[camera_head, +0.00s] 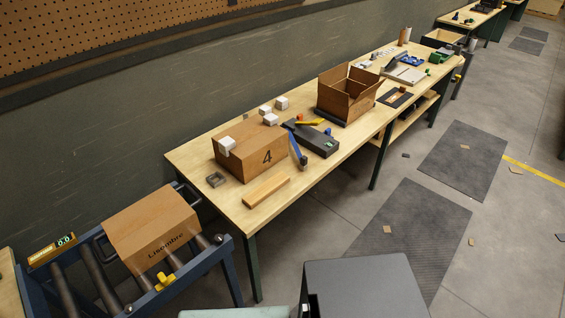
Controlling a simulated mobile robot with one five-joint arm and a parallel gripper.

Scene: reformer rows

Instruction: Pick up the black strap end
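I cannot make out a black strap end in the head view. A small dark piece (405,155) lies on the floor right of the bench, too small to identify. My gripper is not in view, so its state and its place relative to the strap end do not show.
A closed carton marked 4 (235,165), an open carton (350,85) and a wooden block (266,190) stand on the bench. A roller conveyor (215,262) at lower left carries another carton (150,228). Grey mats (420,225) and scraps lie on the otherwise open floor at right.

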